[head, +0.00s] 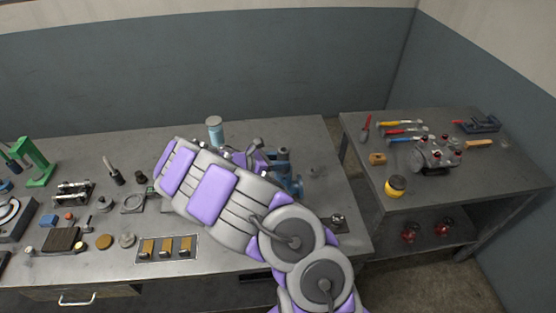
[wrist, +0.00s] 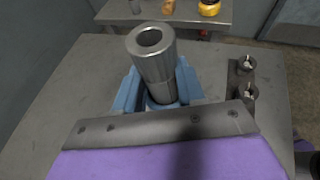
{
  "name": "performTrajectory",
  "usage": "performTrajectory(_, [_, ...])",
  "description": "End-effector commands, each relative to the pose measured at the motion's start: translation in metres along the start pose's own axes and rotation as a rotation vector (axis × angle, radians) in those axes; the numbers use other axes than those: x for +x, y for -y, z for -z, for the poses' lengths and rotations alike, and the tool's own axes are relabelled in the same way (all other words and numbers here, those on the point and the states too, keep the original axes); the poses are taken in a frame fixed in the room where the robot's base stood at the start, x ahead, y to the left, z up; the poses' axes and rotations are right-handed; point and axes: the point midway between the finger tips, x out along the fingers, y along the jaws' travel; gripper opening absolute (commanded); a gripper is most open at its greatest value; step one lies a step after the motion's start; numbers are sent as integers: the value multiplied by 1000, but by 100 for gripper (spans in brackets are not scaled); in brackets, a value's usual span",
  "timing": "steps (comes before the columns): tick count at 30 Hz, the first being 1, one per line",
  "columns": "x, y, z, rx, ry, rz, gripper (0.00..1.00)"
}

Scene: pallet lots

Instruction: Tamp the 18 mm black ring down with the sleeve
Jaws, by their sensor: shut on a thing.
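The sleeve (wrist: 150,55) is a shiny grey metal tube with an open top. It stands over a blue vise (wrist: 127,92) in the wrist view, slanting in the picture. A narrower band shows lower on the metal column. My gripper (wrist: 158,124) is shut on the sleeve, its grey plate crossing in front of the column's foot. In the head view the vise (head: 293,185) shows beyond my arm, which covers most of the gripper. The 18 mm black ring cannot be made out; the sleeve's lower end and whatever lies under it are hidden.
A dark block with two round fittings (wrist: 243,80) is right of the vise. A blue can (head: 214,130) stands behind my arm. Left are a green press (head: 38,160) and a tray (head: 167,248). A second table (head: 460,180) holds tools, beyond a gap.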

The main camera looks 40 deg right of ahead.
Motion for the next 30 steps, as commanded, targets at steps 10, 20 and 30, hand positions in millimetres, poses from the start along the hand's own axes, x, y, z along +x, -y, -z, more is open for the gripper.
performTrajectory(10, [2, 0, 6, 0, -1, 0, 0])
performTrajectory(20, [5, 0, 12, 0, 0, 0, 0])
performTrajectory(30, [7, 0, 16, 1, -1, 0, 0])
